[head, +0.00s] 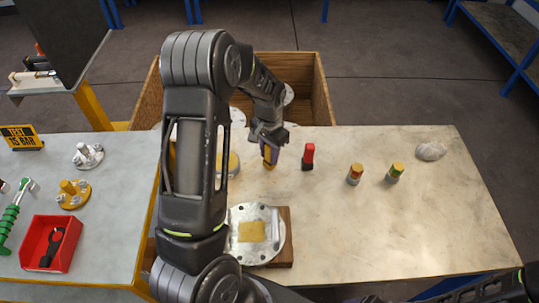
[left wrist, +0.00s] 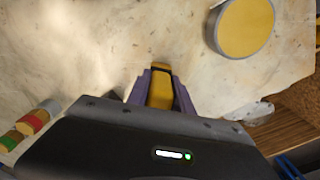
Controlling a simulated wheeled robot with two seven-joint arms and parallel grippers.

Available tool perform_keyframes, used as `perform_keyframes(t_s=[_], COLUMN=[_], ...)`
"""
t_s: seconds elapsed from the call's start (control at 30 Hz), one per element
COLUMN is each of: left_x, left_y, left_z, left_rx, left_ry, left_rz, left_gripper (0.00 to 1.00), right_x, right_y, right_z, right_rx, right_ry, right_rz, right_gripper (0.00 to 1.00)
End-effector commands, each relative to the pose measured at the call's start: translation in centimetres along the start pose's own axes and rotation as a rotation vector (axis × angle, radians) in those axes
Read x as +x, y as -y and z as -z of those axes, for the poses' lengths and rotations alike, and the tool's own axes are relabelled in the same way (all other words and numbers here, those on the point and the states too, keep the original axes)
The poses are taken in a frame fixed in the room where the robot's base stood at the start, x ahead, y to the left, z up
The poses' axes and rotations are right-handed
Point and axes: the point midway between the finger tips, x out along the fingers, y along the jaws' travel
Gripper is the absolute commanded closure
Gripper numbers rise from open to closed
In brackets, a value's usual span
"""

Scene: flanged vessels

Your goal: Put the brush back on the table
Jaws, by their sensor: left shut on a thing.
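My left gripper (head: 269,146) is over the far part of the pale table (head: 340,230), just left of a red object. It is shut on a yellow object, which I take to be the brush (head: 270,157). In the left wrist view the brush (left wrist: 160,90) shows between the purple fingers (left wrist: 160,95), with a dark end. The rest of it is hidden by the gripper. I cannot tell whether it touches the table. My right gripper is not in view; only part of that arm shows at the lower right.
The red object (head: 308,156), two banded cylinders (head: 355,174) and a pale lump (head: 431,151) stand to the right. A yellow-topped round thing (left wrist: 245,27) is close to the gripper. A flanged plate (head: 270,229) lies in front. A wooden crate (head: 322,90) stands behind. The table's right front is clear.

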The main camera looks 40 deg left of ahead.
Motion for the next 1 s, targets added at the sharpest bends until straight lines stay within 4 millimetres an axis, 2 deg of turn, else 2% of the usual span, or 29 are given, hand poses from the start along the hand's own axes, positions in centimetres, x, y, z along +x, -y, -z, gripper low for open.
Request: perform_keyframes(t_s=[0.03,0.4,0.43,0.6,0.7,1.0], left_x=[0.5,0.87,0.85,0.72,0.72,0.46], left_y=[0.02,0.01,0.01,0.01,0.01,0.0], left_z=[-0.02,0.01,0.01,0.0,0.0,0.01], left_rx=[0.0,0.0,0.0,0.0,0.0,0.0], left_ry=[0.001,0.0,0.0,0.0,0.0,0.0], left_rz=[0.0,0.0,0.0,0.0,0.0,0.0], left_gripper=[1.0,1.0,0.72,0.58,0.51,0.51], right_x=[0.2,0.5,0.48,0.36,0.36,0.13], right_y=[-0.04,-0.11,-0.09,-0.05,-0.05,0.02], right_z=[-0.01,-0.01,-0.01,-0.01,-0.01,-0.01], right_rx=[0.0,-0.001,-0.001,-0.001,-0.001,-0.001], right_ry=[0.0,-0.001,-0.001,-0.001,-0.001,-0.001], right_rz=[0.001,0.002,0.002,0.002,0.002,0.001], right_gripper=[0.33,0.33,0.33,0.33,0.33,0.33])
